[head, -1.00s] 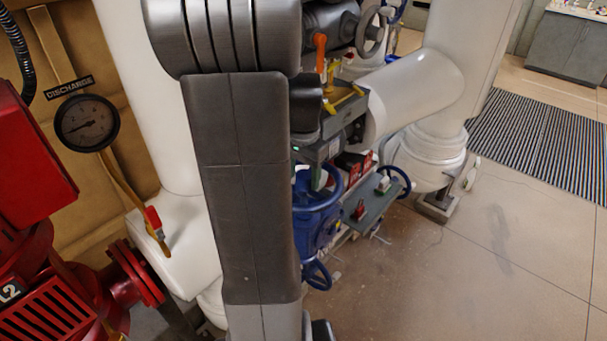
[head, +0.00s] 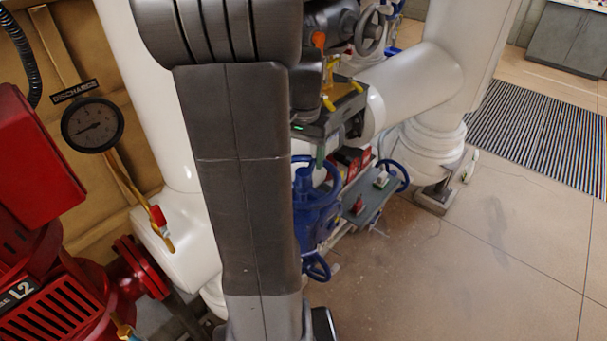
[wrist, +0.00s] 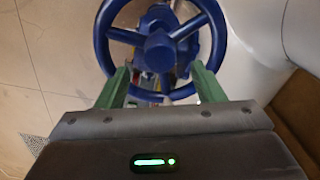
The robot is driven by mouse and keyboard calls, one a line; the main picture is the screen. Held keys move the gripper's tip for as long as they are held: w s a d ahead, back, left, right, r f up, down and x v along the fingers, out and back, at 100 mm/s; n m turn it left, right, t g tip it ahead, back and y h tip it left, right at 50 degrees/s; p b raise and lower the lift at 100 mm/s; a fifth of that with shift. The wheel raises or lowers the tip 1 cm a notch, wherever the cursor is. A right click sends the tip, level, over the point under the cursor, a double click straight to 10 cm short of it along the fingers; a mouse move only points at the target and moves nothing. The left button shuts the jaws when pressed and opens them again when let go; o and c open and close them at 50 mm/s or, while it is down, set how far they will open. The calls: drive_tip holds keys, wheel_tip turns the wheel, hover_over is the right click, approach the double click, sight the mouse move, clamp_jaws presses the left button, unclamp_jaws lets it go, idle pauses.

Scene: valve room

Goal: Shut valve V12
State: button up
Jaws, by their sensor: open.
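A blue handwheel (wrist: 160,45) with spokes and a round hub fills the upper middle of the wrist view. My gripper (wrist: 160,70) has two green fingers set well apart, open and empty, with the wheel's hub and lower rim showing between and beyond them. I cannot tell whether they touch it. In the head view my gripper (head: 325,160) is partly hidden behind my arm, above a blue valve (head: 312,205). Other blue handwheels show at the right (head: 404,176) and below (head: 316,268). I can read no V12 label.
A grey shelf (head: 372,203) with small red and white items stands right of the blue valve. Large white pipes (head: 415,85) rise behind. A red machine marked L2 (head: 45,290) and a discharge gauge (head: 92,124) are at left. The floor (head: 470,270) at right is clear.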

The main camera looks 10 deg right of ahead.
drive_tip(key=n, duration=0.5)
drive_tip(key=shift+n, duration=0.4)
drive_tip(key=n, duration=1.1)
drive_tip(key=shift+n, duration=0.3)
drive_tip(key=n, duration=0.5)
